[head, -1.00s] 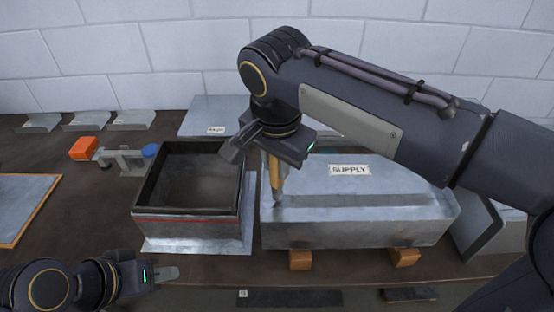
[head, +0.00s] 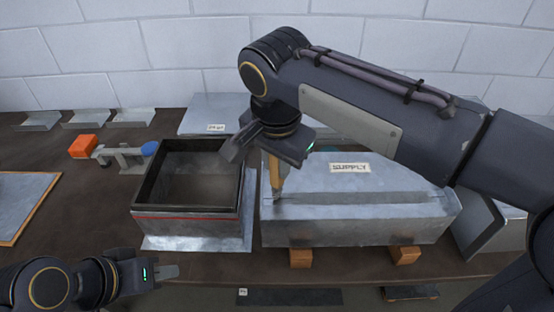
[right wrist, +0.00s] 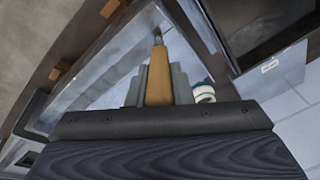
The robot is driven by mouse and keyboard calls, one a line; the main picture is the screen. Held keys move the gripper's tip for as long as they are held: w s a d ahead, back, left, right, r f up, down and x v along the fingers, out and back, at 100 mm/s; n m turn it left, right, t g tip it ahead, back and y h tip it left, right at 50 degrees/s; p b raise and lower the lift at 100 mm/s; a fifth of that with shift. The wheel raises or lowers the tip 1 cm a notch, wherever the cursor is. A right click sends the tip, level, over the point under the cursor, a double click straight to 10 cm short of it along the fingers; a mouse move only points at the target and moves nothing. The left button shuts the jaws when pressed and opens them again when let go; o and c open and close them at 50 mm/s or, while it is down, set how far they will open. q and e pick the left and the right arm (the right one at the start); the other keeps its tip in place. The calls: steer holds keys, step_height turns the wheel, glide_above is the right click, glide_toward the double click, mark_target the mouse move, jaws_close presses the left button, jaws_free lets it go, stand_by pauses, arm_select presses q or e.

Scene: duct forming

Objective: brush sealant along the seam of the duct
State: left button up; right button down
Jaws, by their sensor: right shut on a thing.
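The duct (head: 350,228) is a long grey metal box labelled SUPPLY, lying at the centre right of the bench in the head view. A raised seam (head: 370,198) runs lengthwise along its top. My right gripper (head: 276,160) is above the duct's left end, shut on a brush with a wooden handle (right wrist: 158,80). The brush points down, and its tip (head: 277,194) is at the left end of the seam; I cannot tell whether it touches. My left gripper (head: 168,271) is low at the front left, away from the duct and apparently empty; its finger gap is unclear.
An open dark-rimmed metal box (head: 187,224) stands just left of the duct. Wooden blocks (head: 301,257) sit under the duct's front. An orange block (head: 83,146) and a clamp-like tool (head: 122,157) lie at the left. A white jar (right wrist: 204,93) stands behind the duct.

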steer(key=shift+f, duration=0.15)
steer(key=d, duration=0.4)
steer(key=shift+d, duration=0.15)
stand_by(0.5)
stand_by(0.6)
steer(key=shift+a+p, duration=0.65)
steer(key=shift+a, duration=1.6)
steer(key=shift+s+f, duration=0.1)
